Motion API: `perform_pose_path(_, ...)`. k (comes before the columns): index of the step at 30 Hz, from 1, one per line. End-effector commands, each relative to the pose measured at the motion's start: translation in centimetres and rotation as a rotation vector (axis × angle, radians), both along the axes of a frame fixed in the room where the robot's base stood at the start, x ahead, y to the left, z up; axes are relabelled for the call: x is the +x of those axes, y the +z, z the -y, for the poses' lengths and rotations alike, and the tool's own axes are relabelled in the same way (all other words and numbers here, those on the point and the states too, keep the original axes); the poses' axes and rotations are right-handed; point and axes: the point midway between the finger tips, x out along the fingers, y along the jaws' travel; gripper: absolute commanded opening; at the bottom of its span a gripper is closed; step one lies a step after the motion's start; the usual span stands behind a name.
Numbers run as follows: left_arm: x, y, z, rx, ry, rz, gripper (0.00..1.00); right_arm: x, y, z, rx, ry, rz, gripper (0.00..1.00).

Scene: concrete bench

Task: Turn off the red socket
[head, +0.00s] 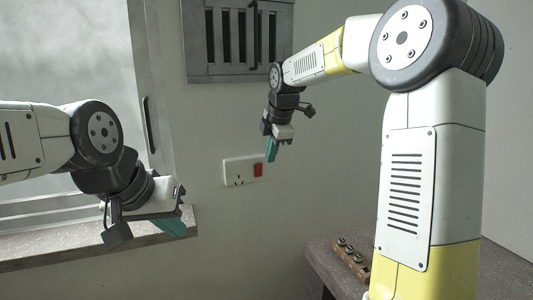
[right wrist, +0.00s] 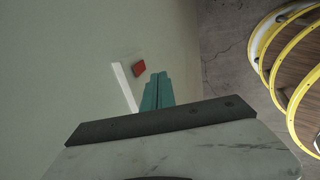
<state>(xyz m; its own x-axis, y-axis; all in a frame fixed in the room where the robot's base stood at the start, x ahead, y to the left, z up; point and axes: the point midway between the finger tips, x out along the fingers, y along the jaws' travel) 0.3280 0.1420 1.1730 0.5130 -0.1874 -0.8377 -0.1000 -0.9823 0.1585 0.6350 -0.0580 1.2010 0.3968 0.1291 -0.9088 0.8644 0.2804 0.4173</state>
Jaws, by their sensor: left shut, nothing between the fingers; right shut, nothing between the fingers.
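A white wall socket plate (head: 238,172) with a red rocker switch (head: 258,170) at its right end is on the wall in the middle of the head view. My right gripper (head: 271,152) is shut and empty, just above and slightly right of the red switch in that view. In the right wrist view, the red switch (right wrist: 139,68) shows just beyond the teal fingertips (right wrist: 160,82), slightly left of them, with the white plate edge (right wrist: 122,85) beside it. Contact cannot be told, nor the switch's position. My left gripper (head: 172,226) is shut and empty over the sill at left.
A window with a stone sill (head: 80,240) is at left. A grey vented panel (head: 238,45) hangs on the wall above the socket. A bench (head: 325,248) at lower right holds a small wooden block with metal knobs (head: 350,258). Yellow hoops (right wrist: 290,60) show at right in the wrist view.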

Motion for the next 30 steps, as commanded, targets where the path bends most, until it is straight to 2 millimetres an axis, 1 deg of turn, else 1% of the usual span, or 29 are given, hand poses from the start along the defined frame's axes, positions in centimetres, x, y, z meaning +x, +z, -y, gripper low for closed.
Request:
perform_pose_path(1, 0.0, 0.0, 0.0, 0.000, 0.000, 0.000, 0.00, 0.4, -1.2, -0.2, -0.001, 0.000, -0.006, 0.00)
perform_pose_path(10, 0.0, 0.0, 0.0, 0.000, 0.000, 0.000, 0.00, 2.9, -7.0, -1.0, -0.001, 0.001, -0.005, 0.00)
perform_pose_path(13, 0.0, 0.0, 0.0, 0.000, 0.000, 0.000, 0.00, 4.7, -6.5, -1.6, 0.001, 0.000, 0.002, 0.00)
perform_pose_path(18, 0.0, 0.0, 0.0, 0.000, 0.000, 0.000, 0.00, 6.2, -6.2, -2.1, 0.000, 0.001, 0.001, 0.00)
perform_pose_path(22, 0.0, 0.0, 0.0, 0.000, 0.000, 0.000, 0.00, 6.6, -6.2, -2.2, 0.000, 0.001, 0.000, 0.00)
perform_pose_path(30, 0.0, 0.0, 0.0, 0.000, 0.000, 0.000, 0.00, 6.7, -6.1, -2.2, 0.000, 0.001, 0.000, 0.00)
